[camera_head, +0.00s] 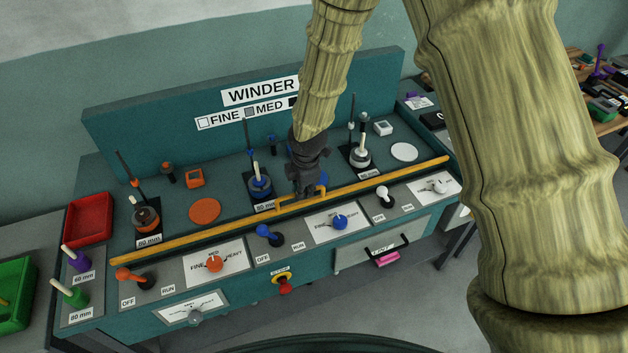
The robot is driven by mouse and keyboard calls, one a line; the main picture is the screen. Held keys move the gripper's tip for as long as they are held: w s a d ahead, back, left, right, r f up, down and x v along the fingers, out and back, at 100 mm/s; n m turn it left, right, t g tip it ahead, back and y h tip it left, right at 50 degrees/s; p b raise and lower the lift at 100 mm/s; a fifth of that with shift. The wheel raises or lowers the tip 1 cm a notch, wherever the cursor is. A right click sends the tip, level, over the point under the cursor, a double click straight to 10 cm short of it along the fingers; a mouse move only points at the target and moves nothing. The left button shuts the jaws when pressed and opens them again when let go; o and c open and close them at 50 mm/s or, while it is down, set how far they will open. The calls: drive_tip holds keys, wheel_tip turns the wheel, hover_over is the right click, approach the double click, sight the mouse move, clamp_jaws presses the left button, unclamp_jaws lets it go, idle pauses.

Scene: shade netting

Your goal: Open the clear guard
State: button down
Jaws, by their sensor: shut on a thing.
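The clear guard shows mainly as its long yellow front bar (200,231), which runs across the winder bench in front of the spindles. Its see-through panel is hard to make out. A small yellow handle (301,203) stands at the middle of the bar. My dark gripper (305,190) reaches down to this handle and is shut on it. The fingertips are small and partly dark against the bench, so the exact grip is hard to see. The bar lies low, just above the row of levers and dials.
Behind the bar stand an orange spool (146,219), a blue spool (260,186) and a white spool (360,157) with upright rods. In front are an orange lever (130,275), a blue lever (268,235) and a white lever (384,195). A red tray (89,219) sits at left.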

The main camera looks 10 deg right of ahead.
drive_tip(key=shift+f, duration=0.5)
drive_tip(key=c, duration=1.5)
unclamp_jaws()
drive_tip(key=shift+r, duration=0.15)
drive_tip(key=r, duration=0.3)
drive_tip(key=s+r, duration=0.1)
drive_tip(key=r, duration=0.3)
drive_tip(key=s+r, duration=0.1)
drive_tip(key=r, duration=0.3)
drive_tip(key=shift+s+d+r, duration=0.15)
drive_tip(key=shift+d+r, duration=0.05)
drive_tip(key=shift+r, duration=0.05)
drive_tip(key=shift+a, duration=0.1)
